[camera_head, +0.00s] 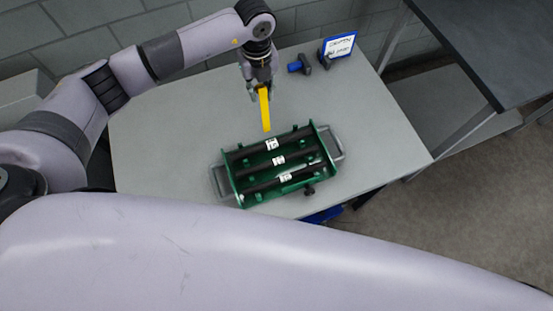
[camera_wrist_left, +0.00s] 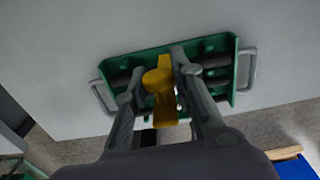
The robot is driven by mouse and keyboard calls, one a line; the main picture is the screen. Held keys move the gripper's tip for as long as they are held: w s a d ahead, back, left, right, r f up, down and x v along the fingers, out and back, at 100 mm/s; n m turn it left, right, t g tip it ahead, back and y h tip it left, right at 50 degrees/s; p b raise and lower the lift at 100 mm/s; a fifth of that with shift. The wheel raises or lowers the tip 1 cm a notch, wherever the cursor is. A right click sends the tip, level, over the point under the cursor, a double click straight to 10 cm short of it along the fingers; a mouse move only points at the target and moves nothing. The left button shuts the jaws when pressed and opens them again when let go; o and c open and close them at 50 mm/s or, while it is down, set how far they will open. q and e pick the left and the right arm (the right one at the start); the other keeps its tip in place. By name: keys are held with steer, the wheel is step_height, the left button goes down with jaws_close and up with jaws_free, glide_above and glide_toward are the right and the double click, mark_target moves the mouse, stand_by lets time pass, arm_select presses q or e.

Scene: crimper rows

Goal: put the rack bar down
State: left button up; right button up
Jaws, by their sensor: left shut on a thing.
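My left gripper (camera_head: 261,87) is shut on a yellow rack bar (camera_head: 265,110) and holds it pointing down, just behind a green tray (camera_head: 327,148) in the head view. In the left wrist view, the yellow bar (camera_wrist_left: 164,98) sits between the two fingers of the gripper (camera_wrist_left: 164,80). The green tray (camera_wrist_left: 234,70) shows beyond it, partly hidden by the fingers. The bar appears apart from the tray. My right gripper is not in view.
The tray holds dark rods with white labels (camera_head: 278,160) and has grey handles (camera_head: 338,141). A grey table (camera_head: 160,140) has free room left of the tray. A blue-ended tool (camera_head: 296,67) and a small sign (camera_head: 340,46) stand at the back.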

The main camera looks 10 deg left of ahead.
arm_select(q)
steer(key=s+d+p, duration=0.2)
steer(key=s+d, duration=0.3)
steer(key=s, duration=0.2)
stand_by(0.7)
steer(key=shift+f, duration=0.1)
steer(key=shift+s+d+f, duration=0.35)
steer(key=shift+s+f, duration=0.1)
steer(key=shift+s, duration=0.15)
steer(key=shift+s+d+f, duration=0.3)
steer(key=shift+s+f, duration=0.1)
steer(key=shift+s, duration=0.2)
steer(key=shift+s+d+f+b, duration=0.45)
steer(key=shift+s+f, duration=0.15)
steer(key=shift+s, duration=0.1)
steer(key=shift+s+d+f+b, duration=0.35)
steer(key=shift+s+d+f, duration=0.1)
steer(key=shift+s+f, duration=0.2)
steer(key=shift+s+d+f, duration=0.4)
steer(key=shift+s+d, duration=0.1)
steer(key=shift+s, duration=0.15)
steer(key=shift+f+b, duration=0.1)
steer(key=shift+b, duration=0.2)
